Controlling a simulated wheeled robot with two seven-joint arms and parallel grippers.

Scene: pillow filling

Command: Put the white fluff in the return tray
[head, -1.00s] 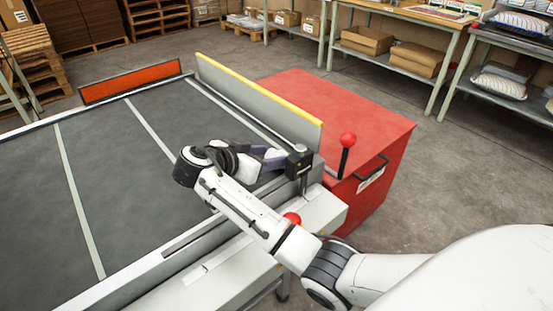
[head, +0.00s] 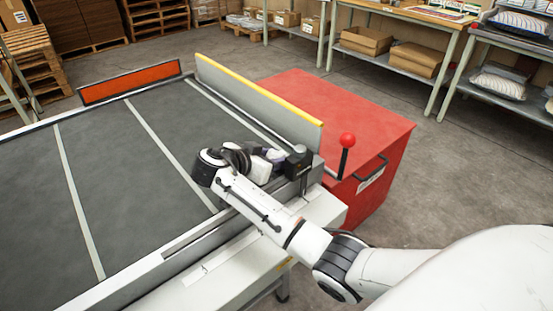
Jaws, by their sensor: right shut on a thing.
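My right gripper (head: 276,157) reaches over the near right corner of the dark belt table, close to a black block on the table's edge. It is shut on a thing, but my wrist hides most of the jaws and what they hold. Pale and purple patches show there. I cannot tell whether any of this is the white fluff. I cannot pick out white fluff anywhere else, nor a tray that is clearly the return tray. My left gripper is out of view.
The belt table (head: 110,165) is bare on the left. A yellow-topped wall (head: 260,100) separates it from a red cabinet (head: 340,100) with a red-knobbed lever (head: 347,141). The black block (head: 299,164) stands near my gripper. Shelves (head: 440,30) stand behind; floor between is clear.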

